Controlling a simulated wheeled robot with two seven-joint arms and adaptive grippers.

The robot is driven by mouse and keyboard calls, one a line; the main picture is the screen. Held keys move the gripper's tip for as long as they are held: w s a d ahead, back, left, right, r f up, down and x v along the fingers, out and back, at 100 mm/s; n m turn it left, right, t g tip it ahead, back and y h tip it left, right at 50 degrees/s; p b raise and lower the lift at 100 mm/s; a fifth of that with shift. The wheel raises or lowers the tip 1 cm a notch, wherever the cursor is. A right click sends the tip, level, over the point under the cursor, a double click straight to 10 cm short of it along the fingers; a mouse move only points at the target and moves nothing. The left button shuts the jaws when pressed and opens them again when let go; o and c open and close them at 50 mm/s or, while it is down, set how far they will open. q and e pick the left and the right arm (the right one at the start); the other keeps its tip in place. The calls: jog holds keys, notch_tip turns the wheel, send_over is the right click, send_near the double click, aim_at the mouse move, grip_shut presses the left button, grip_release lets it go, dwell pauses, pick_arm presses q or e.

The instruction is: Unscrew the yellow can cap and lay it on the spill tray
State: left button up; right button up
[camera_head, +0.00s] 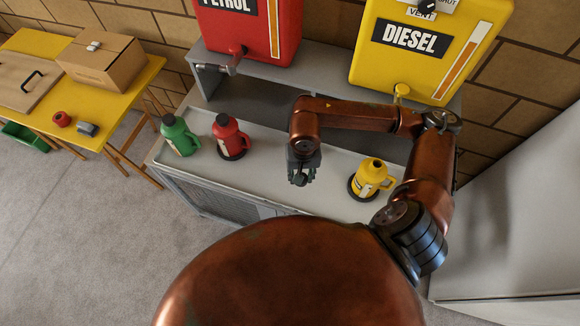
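The yellow can (367,183) stands upright on a dark round base at the right of the bench. Its neck is bare, with no dark cap like those on the other cans. My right gripper (302,176) is left of the can and apart from it, pointing down over the pale bench top. It appears shut on a small dark round piece, the yellow can cap (299,180). The pale rimmed surface (268,181) beneath looks like the spill tray. The height of the cap above it is hard to tell. My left gripper is out of view.
A green can (179,136) and a red can (232,139), both dark-capped, stand on the left. Red petrol (240,35) and yellow diesel (415,60) tanks stand behind on a grey shelf. A yellow table (90,137) with a cardboard box (100,65) is farther left.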

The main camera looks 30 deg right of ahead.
jog(key=w+f, duration=0.2)
jog(key=w, duration=0.1)
jog(key=w+f, duration=0.3)
jog(key=w, duration=0.1)
jog(key=w+d+f, duration=0.1)
jog(key=w+f, duration=0.1)
jog(key=w, duration=0.1)
jog(key=shift+w+f, duration=0.25)
jog(key=shift+f, duration=0.15)
jog(key=shift+w+f, duration=0.4)
jog(key=shift+f, duration=0.35)
notch_tip(320, 180, down, 3)
jog(key=shift+r+p, duration=0.2)
jog(key=shift+p, duration=0.2)
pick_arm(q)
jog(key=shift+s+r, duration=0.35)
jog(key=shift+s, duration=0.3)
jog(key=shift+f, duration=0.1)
pick_arm(e)
jog(key=shift+f, duration=0.1)
jog(key=shift+f, duration=0.1)
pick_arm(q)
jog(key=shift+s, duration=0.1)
pick_arm(e)
jog(key=o, duration=1.3)
